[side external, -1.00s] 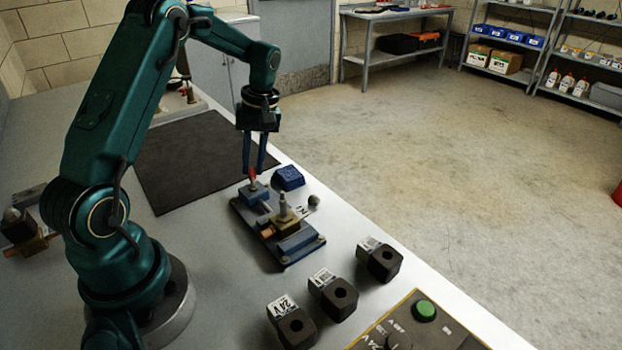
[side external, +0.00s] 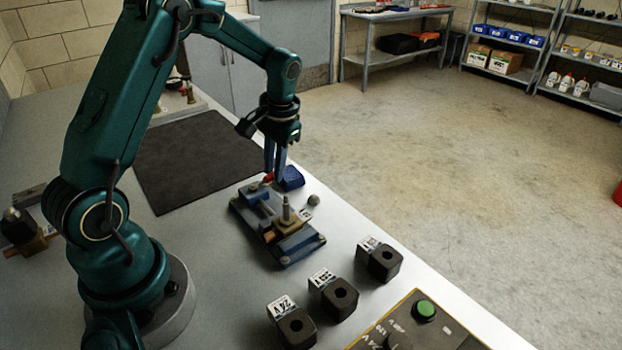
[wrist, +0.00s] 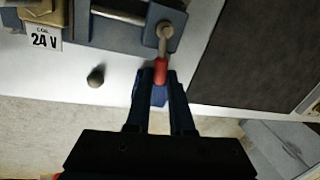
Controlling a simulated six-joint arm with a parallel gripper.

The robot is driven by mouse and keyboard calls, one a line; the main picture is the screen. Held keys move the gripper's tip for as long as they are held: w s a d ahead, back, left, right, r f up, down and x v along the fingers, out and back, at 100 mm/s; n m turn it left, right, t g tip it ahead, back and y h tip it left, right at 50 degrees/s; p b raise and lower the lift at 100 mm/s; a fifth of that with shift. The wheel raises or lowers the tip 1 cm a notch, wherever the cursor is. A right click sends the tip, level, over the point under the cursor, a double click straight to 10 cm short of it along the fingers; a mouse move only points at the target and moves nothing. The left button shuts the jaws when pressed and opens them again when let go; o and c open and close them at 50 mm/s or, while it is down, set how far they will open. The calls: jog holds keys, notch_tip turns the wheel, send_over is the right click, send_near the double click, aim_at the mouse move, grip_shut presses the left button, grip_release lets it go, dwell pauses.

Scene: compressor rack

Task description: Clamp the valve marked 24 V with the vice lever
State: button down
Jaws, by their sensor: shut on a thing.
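The vice (side external: 300,247) is a blue-grey fixture on a base plate on the bench. A brass valve (side external: 270,222) with an upright stem sits in it. In the wrist view the valve (wrist: 62,14) carries a tag (wrist: 45,38) reading 24 V. The vice lever has a metal pivot end (wrist: 165,32) and a red grip (wrist: 160,70), also seen in the side view (side external: 268,178). My gripper (wrist: 160,82) is shut on the red grip, with one finger on each side. Whether the jaw touches the valve is unclear.
A blue block (side external: 292,178) lies just beyond the lever, near the bench edge. A grey knob (side external: 313,200) is beside the vice. Several black coils (side external: 340,298) and a control panel (side external: 425,320) stand in front. A dark mat (side external: 190,160) lies behind.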

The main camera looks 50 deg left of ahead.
jog(key=shift+d+m, duration=0.55)
jog(key=shift+m, duration=0.55)
jog(key=shift+d, duration=0.15)
jog(key=c, duration=0.8)
grip_release()
jog(key=shift+r, duration=0.15)
jog(key=shift+d+r, duration=0.25)
jog(key=shift+r, duration=0.95)
jog(key=shift+d+r, duration=0.2)
jog(key=shift+r, duration=1)
